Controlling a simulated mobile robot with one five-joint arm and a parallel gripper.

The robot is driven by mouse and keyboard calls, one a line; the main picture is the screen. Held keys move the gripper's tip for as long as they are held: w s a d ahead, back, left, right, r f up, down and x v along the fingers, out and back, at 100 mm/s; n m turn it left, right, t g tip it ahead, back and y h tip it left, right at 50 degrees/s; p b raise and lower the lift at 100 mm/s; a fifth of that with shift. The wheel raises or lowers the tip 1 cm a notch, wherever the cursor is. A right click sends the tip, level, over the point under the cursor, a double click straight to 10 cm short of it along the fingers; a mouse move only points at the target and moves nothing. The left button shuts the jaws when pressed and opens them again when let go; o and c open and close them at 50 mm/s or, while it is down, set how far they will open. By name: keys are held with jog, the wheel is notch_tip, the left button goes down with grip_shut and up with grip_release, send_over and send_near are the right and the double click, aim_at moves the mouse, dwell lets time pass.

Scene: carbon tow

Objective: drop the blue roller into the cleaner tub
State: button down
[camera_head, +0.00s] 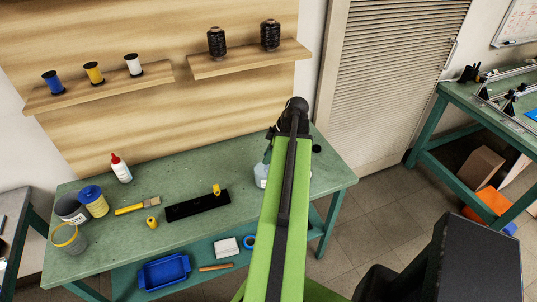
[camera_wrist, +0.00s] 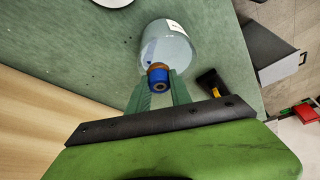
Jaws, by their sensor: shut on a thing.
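The blue roller (camera_wrist: 158,79), with an orange-brown part at its far end, is between the two green fingers of my gripper (camera_wrist: 160,88) in the wrist view. My gripper is shut on it. The cleaner tub (camera_wrist: 172,48) is a pale translucent container with a white label, just beyond the roller. The roller overlaps the tub's near edge in the picture; I cannot tell whether it is above the opening. In the head view the tub (camera_head: 261,175) shows only partly beside my green arm, which hides my gripper and the roller.
The green workbench (camera_head: 130,250) holds a black tray (camera_head: 198,205), a yellow-handled brush (camera_head: 137,205), a red-capped bottle (camera_head: 121,169) and several cans at left. In the wrist view, a black and yellow item (camera_wrist: 212,83) lies right of my gripper. Shelves with spools (camera_head: 235,62) stand behind.

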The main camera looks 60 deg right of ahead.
notch_tip(320, 180, down, 2)
jog(key=shift+f+b, duration=0.2)
jog(key=shift+b, duration=0.5)
jog(key=c, duration=1.1)
grip_release()
jog(key=shift+r, duration=0.1)
jog(key=p+v, duration=1.6)
jog(key=v, duration=0.1)
jog(key=shift+s+r, duration=0.15)
jog(key=shift+s, duration=0.05)
